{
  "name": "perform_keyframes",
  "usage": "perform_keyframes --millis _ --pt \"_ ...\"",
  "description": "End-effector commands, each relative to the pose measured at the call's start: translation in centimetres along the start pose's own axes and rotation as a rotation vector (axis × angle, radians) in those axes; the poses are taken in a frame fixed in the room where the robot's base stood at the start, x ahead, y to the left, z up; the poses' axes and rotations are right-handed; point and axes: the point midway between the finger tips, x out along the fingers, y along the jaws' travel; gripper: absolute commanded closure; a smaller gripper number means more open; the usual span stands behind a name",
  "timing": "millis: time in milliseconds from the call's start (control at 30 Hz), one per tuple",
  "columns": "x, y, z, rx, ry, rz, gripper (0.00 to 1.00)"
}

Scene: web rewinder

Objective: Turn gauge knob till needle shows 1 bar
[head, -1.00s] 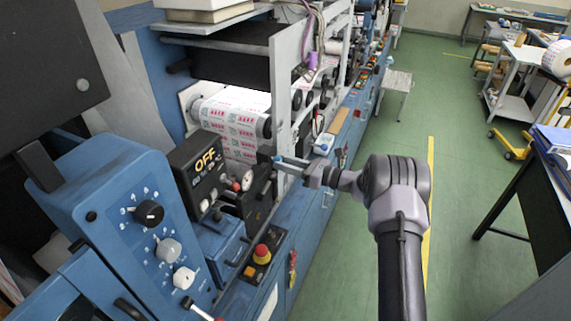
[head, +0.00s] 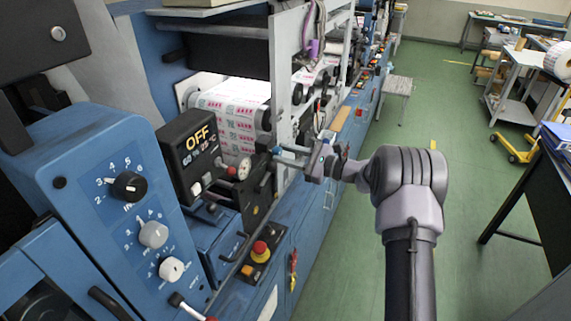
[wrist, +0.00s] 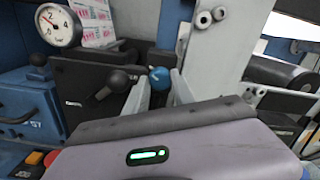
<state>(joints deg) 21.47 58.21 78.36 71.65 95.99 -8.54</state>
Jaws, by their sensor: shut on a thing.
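The gauge knob (wrist: 159,76) is round and blue, and in the wrist view it sits between the two grey fingers of my gripper (wrist: 160,88). My gripper is shut on it. The gauge (wrist: 58,25) has a white round face and stands up and left of the knob in the wrist view. In the head view the gauge (head: 244,168) is left of my gripper (head: 279,155), and the knob is mostly covered by the fingers.
A grey machine frame plate (wrist: 218,45) rises close on the right.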

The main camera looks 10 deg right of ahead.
Motion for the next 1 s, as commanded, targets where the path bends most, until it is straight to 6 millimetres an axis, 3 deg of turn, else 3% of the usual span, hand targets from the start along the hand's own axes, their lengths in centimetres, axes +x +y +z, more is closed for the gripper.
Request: perform_keyframes --millis 400,1000 --pt "-0.01 0.12 -0.30 -0.247 0.001 0.000 1.00" --pt "-0.01 0.00 0.00 -0.316 0.001 0.001 1.00"
